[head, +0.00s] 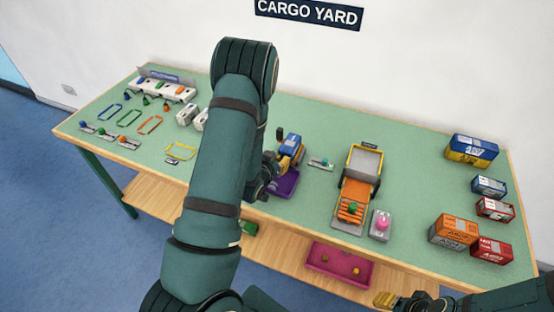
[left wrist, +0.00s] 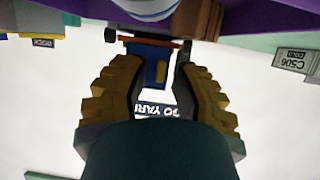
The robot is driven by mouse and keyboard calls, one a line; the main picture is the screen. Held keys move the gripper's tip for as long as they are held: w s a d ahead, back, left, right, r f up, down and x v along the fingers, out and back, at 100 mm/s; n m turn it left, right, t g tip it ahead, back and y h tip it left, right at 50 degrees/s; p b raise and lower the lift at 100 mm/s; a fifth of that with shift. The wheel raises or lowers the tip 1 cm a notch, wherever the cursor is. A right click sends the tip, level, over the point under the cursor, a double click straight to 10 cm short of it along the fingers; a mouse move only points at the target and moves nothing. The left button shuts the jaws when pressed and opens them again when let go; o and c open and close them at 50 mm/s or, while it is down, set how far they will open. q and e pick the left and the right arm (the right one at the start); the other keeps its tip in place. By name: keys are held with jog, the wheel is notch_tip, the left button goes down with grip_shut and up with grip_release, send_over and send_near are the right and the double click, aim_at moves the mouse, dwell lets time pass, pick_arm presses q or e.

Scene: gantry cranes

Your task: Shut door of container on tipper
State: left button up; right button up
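A small blue container (head: 292,139) sits on a yellow and dark vehicle, which looks like the tipper (head: 285,160), behind a purple tray (head: 287,184). My left gripper (head: 262,186) is low beside the tray, partly hidden by my own arm. In the left wrist view its two ridged fingers (left wrist: 157,72) are apart, with a blue part (left wrist: 156,62) showing between and beyond them; no grip on it shows. The door's position cannot be made out. My right gripper (head: 402,301) is at the bottom right by the table's front edge, its opening unclear.
An orange and grey vehicle (head: 360,183) and a grey box with a pink knob (head: 381,224) stand to the right. Several containers (head: 454,230) line the right end. Coloured frames (head: 150,124) lie at left. A magenta tray (head: 338,264) is on the lower shelf.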

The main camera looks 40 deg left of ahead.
pick_arm(q)
jog(key=shift+o, duration=0.2)
jog(key=v, duration=0.7)
jog(key=shift+s+r, duration=0.1)
jog(key=shift+s, duration=0.15)
dwell(0.4)
